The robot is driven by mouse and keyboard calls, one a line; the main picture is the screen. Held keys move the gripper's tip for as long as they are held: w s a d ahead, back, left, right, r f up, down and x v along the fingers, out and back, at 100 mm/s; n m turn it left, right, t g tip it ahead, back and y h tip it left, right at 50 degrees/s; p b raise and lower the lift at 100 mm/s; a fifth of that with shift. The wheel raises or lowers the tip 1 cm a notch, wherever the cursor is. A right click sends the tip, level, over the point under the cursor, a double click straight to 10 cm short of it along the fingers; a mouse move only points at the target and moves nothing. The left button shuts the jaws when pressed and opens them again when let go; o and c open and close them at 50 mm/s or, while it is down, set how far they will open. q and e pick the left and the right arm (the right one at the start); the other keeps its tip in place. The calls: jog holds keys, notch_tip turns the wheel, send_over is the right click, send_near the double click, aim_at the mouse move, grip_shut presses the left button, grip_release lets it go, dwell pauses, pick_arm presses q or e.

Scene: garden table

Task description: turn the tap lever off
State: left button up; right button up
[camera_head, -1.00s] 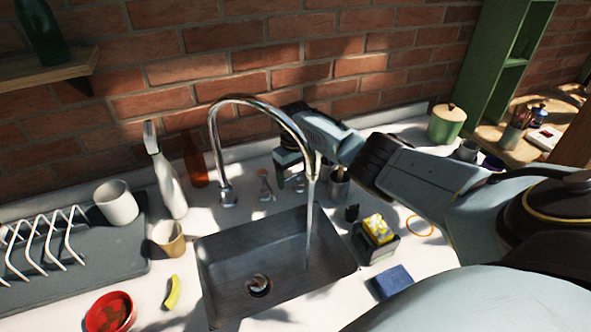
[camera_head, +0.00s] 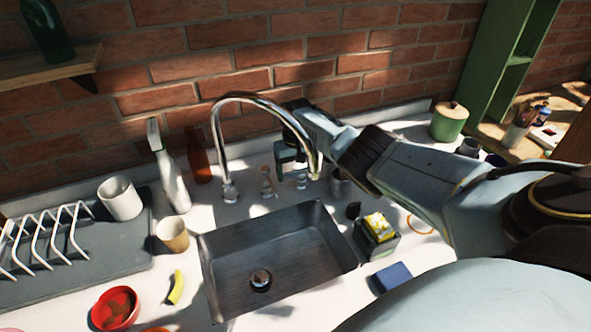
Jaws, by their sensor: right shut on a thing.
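The chrome tap (camera_head: 229,190) arches over the grey sink, and no water shows below its spout. Small chrome fittings stand on the counter behind the sink; the one under my gripper looks like the tap lever (camera_head: 301,181), and its upper part is hidden. My right gripper (camera_head: 290,160) reaches in from the right behind the spout, pointing down, shut on the lever. The spout partly covers my wrist. My left gripper is not in view.
The sink (camera_head: 275,250) is empty. A white bottle (camera_head: 172,175) and brown bottle (camera_head: 199,158) stand left of the tap. The brick wall is close behind.

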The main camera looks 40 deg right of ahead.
aim_at(295, 171)
jog(key=o, duration=1)
jog(key=shift+r+p, duration=0.9)
jog(key=shift+r, duration=5.85)
